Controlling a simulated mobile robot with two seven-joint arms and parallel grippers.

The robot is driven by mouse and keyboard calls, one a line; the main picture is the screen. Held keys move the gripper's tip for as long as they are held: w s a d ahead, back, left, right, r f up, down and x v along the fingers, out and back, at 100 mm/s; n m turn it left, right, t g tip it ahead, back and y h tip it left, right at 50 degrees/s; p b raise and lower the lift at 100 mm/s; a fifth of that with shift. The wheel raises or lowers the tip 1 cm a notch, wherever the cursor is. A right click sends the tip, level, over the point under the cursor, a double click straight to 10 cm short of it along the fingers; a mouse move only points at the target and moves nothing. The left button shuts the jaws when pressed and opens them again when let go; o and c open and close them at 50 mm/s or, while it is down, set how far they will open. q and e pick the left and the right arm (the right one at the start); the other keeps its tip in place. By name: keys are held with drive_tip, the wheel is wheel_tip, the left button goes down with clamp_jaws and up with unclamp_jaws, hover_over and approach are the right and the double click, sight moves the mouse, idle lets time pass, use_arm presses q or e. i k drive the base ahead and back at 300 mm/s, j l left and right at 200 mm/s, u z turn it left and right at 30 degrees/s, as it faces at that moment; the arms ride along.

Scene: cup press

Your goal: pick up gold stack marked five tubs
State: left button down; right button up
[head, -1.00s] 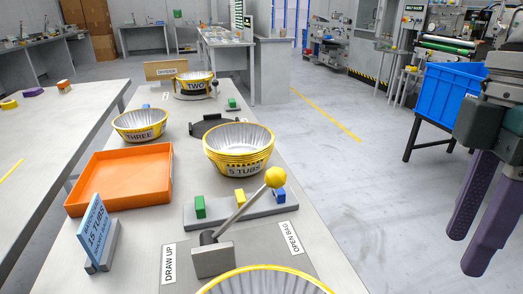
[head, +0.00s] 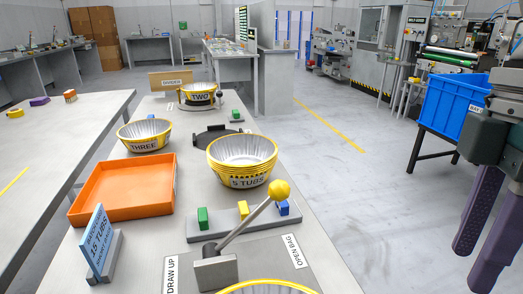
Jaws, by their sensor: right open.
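The gold stack marked "5 TUBS" (head: 241,165) is a nest of several gold-rimmed, silver-lined tubs. It stands upright on the bench behind the lever with the yellow knob. My right gripper (head: 476,262) hangs at the right edge of the head view over the floor, well to the right of the stack. Its two dark purple fingers are apart with nothing between them. My left gripper is not in view.
An orange tray (head: 125,188) lies left of the stack. The lever (head: 243,222) and a grey strip with coloured blocks (head: 212,229) stand in front. Tubs marked THREE (head: 145,136) and TWO (head: 198,96) stand behind. A blue crate (head: 454,104) is at right.

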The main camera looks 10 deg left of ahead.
sight(241, 161)
drive_tip(key=i+j+z, duration=0.1)
drive_tip(key=i+j, duration=0.15)
drive_tip(key=i+j+z, duration=0.1)
drive_tip(key=j, duration=0.25)
drive_tip(key=i+j+z, duration=0.1)
drive_tip(key=i+j, duration=0.2)
drive_tip(key=i+j+z, duration=0.1)
drive_tip(key=j, duration=0.3)
drive_tip(key=i+j+z, duration=0.1)
drive_tip(key=i+j, duration=0.2)
drive_tip(key=i+j+z, duration=0.1)
drive_tip(key=j, duration=0.4)
drive_tip(key=i, duration=0.05)
